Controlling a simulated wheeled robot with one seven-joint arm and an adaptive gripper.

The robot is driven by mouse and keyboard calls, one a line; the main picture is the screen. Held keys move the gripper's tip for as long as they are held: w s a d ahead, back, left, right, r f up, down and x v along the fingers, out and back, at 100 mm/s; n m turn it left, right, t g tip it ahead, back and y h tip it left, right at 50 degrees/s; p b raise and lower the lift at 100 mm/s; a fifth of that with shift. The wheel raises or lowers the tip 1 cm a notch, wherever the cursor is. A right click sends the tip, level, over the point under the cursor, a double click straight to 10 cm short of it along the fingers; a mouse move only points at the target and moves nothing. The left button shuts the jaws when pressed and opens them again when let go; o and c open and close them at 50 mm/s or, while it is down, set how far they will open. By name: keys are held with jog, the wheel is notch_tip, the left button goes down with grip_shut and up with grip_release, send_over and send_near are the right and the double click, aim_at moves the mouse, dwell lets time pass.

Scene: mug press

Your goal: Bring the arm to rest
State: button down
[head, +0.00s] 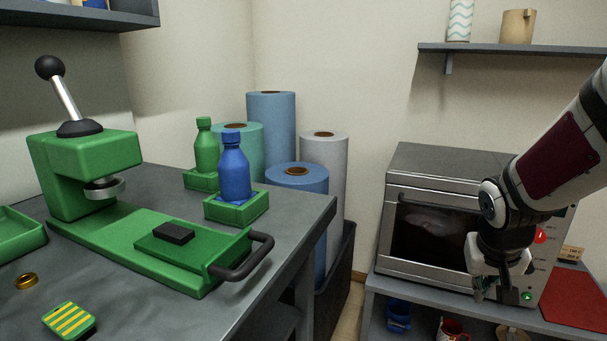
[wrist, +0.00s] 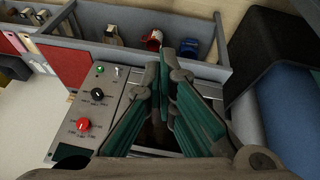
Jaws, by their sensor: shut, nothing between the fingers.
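My gripper (head: 487,292) hangs from my arm at the right of the head view, in front of the right side of the silver oven (head: 430,235). The gripper points down, and nothing shows in it. In the wrist view my gripper (wrist: 178,72) has its green-padded fingers close together at the tips. The oven's control panel (wrist: 92,112) lies below and left of the fingers, with a red knob, a black knob and a lit green light. I cannot tell whether the fingers touch the oven.
A green press (head: 85,170) stands on the grey table (head: 150,308) at left, beside green (head: 205,150) and blue (head: 233,170) bottles in holders. Tall rolls (head: 271,125) stand in a black bin (head: 338,270). Mugs sit on a low shelf (head: 370,310) under the oven. A wall shelf (head: 510,49) hangs above.

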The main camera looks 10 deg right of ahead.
jog(key=s+a+r+n+g+y, duration=0.2)
jog(key=s+a+r, duration=0.2)
jog(key=s+a, duration=0.75)
jog(key=s+a+r+n+g+y, duration=0.1)
jog(key=s+a+r+n, duration=0.15)
jog(key=s+a, duration=0.85)
jog(key=s+d+r+t+p, duration=0.1)
jog(key=r+t+p, duration=0.1)
jog(key=r+p, duration=1.3)
jog(key=s+d+r+t+p, duration=0.1)
jog(key=s+d+r+p, duration=0.1)
jog(key=r+p, duration=1.3)
notch_tip(320, 180, up, 3)
jog(key=shift+f+t, duration=0.15)
jog(key=shift+t, duration=0.25)
jog(key=shift+w, duration=0.1)
